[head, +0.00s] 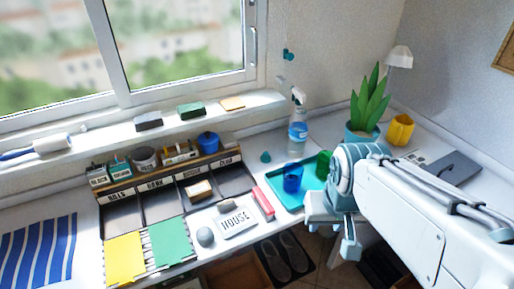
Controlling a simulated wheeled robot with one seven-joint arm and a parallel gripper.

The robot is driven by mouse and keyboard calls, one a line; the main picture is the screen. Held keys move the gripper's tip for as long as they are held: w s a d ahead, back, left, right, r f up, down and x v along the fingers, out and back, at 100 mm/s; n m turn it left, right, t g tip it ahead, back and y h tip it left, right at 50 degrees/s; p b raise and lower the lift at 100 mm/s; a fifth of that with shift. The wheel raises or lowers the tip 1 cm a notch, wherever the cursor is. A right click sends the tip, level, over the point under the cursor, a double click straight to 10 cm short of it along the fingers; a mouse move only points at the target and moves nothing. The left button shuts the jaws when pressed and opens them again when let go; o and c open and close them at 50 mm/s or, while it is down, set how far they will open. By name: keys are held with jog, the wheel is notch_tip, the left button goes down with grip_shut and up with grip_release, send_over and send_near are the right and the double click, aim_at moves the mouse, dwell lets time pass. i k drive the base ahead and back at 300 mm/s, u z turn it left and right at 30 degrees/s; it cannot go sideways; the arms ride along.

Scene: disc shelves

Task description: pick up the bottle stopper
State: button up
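I cannot single out the bottle stopper with certainty. A small teal piece (265,157) stands on the white counter left of the spray bottle and may be it. A rounded grey object (205,236) lies near the counter's front edge, left of the HOUSE sign. My arm reaches in from the right, and my gripper (336,232) hangs near the counter's front edge, right of and below the teal piece and well apart from it. The gripper is small and partly hidden by my arm, so its opening is unclear.
A spray bottle (298,122) stands at the back. A teal tray (282,196) holds a blue cup (292,178) and a green cup (323,164). A potted plant (368,105) and yellow mug (400,129) stand at right. A labelled organizer (150,207) fills the left.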

aim_at(266, 158)
jog(key=u, duration=0.55)
jog(key=k, duration=1.15)
jog(key=z, duration=0.05)
jog(key=i, duration=0.5)
jog(key=z, duration=0.95)
jog(key=i, duration=1.45)
jog(key=u, duration=1.05)
jog(key=i, duration=0.3)
jog(key=u, duration=0.2)
